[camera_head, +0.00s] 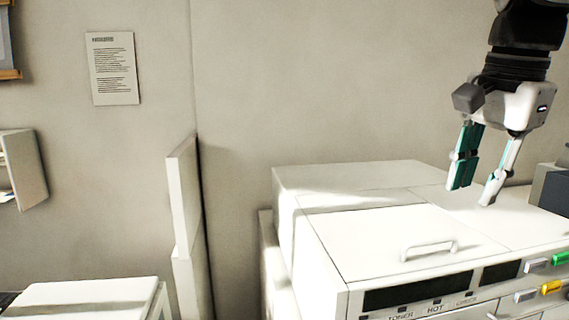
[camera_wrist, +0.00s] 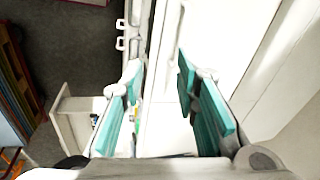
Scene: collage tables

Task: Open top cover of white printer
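The white printer (camera_head: 315,262) stands at the lower right of the head view. Its flat top cover (camera_head: 375,235) lies down, level with the surface around it, and has a small white bar handle (camera_head: 430,247) near its front edge. My gripper (camera_head: 474,194) is above the right part of the printer top, behind and to the right of the handle, pointing down. Its teal-padded fingers are apart with nothing between them. In the wrist view my gripper (camera_wrist: 160,65) is also open, with white printer surface beyond it. I cannot tell whether the fingertips touch the printer.
Coloured buttons (camera_head: 550,287) and dark displays line the printer's front. A dark grey object (camera_head: 552,188) stands at the right edge, close to my gripper. A white upright panel (camera_head: 184,205) and a lower white surface (camera_head: 85,293) are to the left. A wall stands behind.

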